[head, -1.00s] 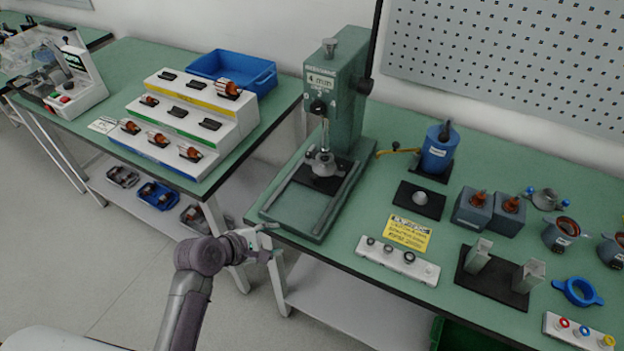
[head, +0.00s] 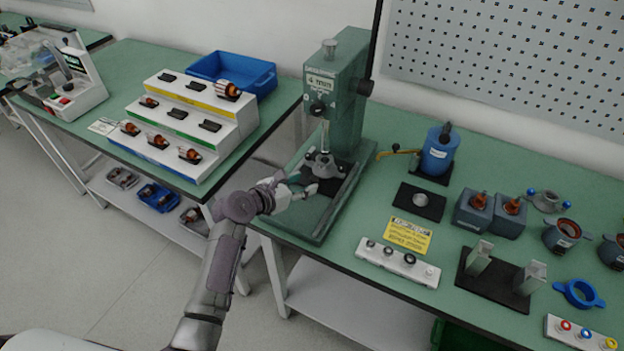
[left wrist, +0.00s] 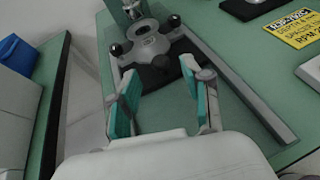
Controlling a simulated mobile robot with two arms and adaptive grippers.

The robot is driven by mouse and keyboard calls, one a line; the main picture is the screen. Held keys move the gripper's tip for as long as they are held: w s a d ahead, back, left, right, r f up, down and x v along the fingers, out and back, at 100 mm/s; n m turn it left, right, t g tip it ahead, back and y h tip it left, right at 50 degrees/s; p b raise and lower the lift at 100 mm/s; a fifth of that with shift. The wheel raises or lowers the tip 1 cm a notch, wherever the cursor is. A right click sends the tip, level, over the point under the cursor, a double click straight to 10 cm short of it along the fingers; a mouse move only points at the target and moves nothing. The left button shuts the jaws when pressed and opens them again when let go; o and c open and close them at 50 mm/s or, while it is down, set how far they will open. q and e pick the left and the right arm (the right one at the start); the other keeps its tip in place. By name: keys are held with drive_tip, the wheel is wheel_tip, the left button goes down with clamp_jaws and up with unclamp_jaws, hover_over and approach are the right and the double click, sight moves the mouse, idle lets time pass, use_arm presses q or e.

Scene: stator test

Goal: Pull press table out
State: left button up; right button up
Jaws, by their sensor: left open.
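The green press (head: 340,95) stands at the back of the table, with a base that has two grey rails (head: 343,200). The press table (head: 325,165), a small grey plate with dark knobs, sits under the ram at the inner end of the rails. It also shows in the left wrist view (left wrist: 150,42), just beyond my fingertips. My left gripper (head: 306,184) is over the press base, in front of the press table. Its teal-padded fingers (left wrist: 157,80) are spread with nothing between them. I cannot tell whether a fingertip touches the press table. My right gripper is not in view.
A yellow sign (head: 408,235) and a white strip with several rings (head: 397,264) lie right of the press base. A black pad (head: 419,201) and a blue device (head: 439,152) are farther right. A stepped rack (head: 190,120) stands on the left table.

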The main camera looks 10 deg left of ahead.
sight(311, 180)
use_arm(q)
drive_tip(key=shift+x, duration=2.25)
clamp_jaws()
drive_tip(key=shift+s, duration=0.1)
